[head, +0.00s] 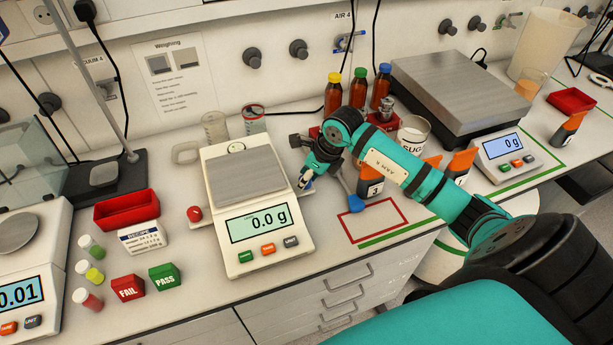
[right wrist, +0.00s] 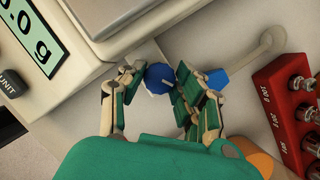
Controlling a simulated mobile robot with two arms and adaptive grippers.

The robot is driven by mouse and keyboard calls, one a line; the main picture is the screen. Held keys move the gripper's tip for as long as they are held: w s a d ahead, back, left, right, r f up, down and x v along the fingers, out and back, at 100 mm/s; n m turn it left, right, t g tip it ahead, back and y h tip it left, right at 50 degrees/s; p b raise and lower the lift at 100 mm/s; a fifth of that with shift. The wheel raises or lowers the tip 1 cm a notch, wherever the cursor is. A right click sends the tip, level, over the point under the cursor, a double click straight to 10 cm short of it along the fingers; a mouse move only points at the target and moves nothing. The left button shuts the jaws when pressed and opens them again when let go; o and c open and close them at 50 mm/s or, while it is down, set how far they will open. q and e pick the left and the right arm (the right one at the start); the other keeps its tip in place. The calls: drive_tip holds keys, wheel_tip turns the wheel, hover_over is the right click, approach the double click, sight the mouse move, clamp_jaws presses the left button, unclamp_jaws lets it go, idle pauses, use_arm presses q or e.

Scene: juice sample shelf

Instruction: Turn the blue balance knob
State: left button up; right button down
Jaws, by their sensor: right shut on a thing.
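The balance (head: 265,240) reads 0.0 g and stands in the middle of the bench. Its blue knob (right wrist: 157,78) sticks out from its right side, with a light pointer mark on it. In the head view the knob is mostly hidden by my right gripper (head: 305,181). In the right wrist view my right gripper (right wrist: 153,80) has its fingers closed on either side of the blue knob. A red knob (head: 194,214) is on the balance's left side. My left gripper is not in view.
A blue-ended utensil (head: 355,203) lies just right of my right gripper. A red block of weights (right wrist: 290,110) stands close by. Capped brown bottles (head: 357,88) and a sugar jar (head: 413,132) are behind my right arm. A red-outlined area (head: 375,238) on the bench is clear.

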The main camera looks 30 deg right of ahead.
drive_tip(key=shift+d+f+n+b, duration=0.15)
drive_tip(key=shift+n+b, duration=0.25)
drive_tip(key=shift+b, duration=0.4)
drive_tip(key=n+y+b, duration=0.1)
drive_tip(key=n+b, duration=0.2)
drive_tip(key=n+g+b, duration=0.1)
drive_tip(key=n+b, duration=0.1)
drive_tip(key=b, duration=0.2)
drive_tip(key=shift+w+n+g+y, duration=0.15)
drive_tip(key=shift+n+g+y, duration=0.15)
drive_tip(key=shift+n+y, duration=0.1)
drive_tip(key=n+g+b, duration=0.1)
drive_tip(key=n+b, duration=0.2)
drive_tip(key=shift+n+g+y+b, duration=0.3)
drive_tip(key=shift+n+g+b, duration=0.25)
drive_tip(key=shift+n, duration=0.45)
drive_tip(key=shift+r, duration=0.25)
drive_tip(key=c, duration=0.9)
unclamp_jaws()
drive_tip(key=shift+c, duration=0.2)
